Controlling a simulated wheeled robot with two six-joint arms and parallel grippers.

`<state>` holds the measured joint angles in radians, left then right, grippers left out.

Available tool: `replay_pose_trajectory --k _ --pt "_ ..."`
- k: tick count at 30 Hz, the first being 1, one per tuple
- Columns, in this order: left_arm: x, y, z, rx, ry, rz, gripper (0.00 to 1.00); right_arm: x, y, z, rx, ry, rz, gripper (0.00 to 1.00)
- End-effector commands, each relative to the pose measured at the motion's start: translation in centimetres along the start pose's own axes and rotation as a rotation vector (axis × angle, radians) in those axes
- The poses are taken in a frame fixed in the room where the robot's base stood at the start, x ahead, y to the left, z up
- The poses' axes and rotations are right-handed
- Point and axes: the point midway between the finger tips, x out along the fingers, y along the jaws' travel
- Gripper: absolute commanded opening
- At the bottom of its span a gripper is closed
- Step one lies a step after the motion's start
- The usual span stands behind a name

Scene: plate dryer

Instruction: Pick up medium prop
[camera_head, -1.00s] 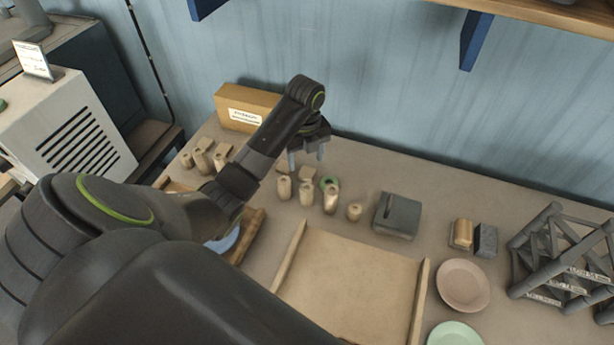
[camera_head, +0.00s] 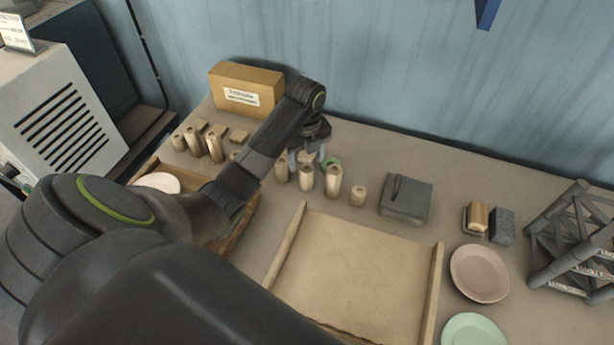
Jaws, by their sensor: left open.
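Several upright wooden props of different heights stand in a row near the middle: one at the left end (camera_head: 282,170), one beside it (camera_head: 306,180), a tall one (camera_head: 333,180) and a short one (camera_head: 358,195). I cannot tell for sure which is the medium prop. My left gripper (camera_head: 308,155) points down just behind and above this row, open, with nothing seen between its fingers. Whether a finger touches a prop cannot be told. My right gripper is not in view.
A green ring (camera_head: 332,163) lies behind the row. More wooden props (camera_head: 215,145) stand at the left by a cardboard box (camera_head: 247,90). A grey block (camera_head: 405,198), a wooden tray (camera_head: 436,290), pink (camera_head: 479,273) and green (camera_head: 474,332) plates and a grey rack (camera_head: 570,240) are right.

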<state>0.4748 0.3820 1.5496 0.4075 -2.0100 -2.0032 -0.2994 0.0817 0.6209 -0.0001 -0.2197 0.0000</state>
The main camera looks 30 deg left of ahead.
Motion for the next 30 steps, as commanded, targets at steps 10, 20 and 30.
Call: replay_pose_trajectory --k 10,20,30 --pt "3.4 -0.3 0.1 0.0 0.002 0.001 0.61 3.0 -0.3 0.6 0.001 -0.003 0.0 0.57" --pt "4.9 -0.3 0.2 0.0 0.0 0.0 0.61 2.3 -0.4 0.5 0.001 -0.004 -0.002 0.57" --pt "4.9 -0.3 0.2 0.0 0.0 0.0 0.2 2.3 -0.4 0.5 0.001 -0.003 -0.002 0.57"
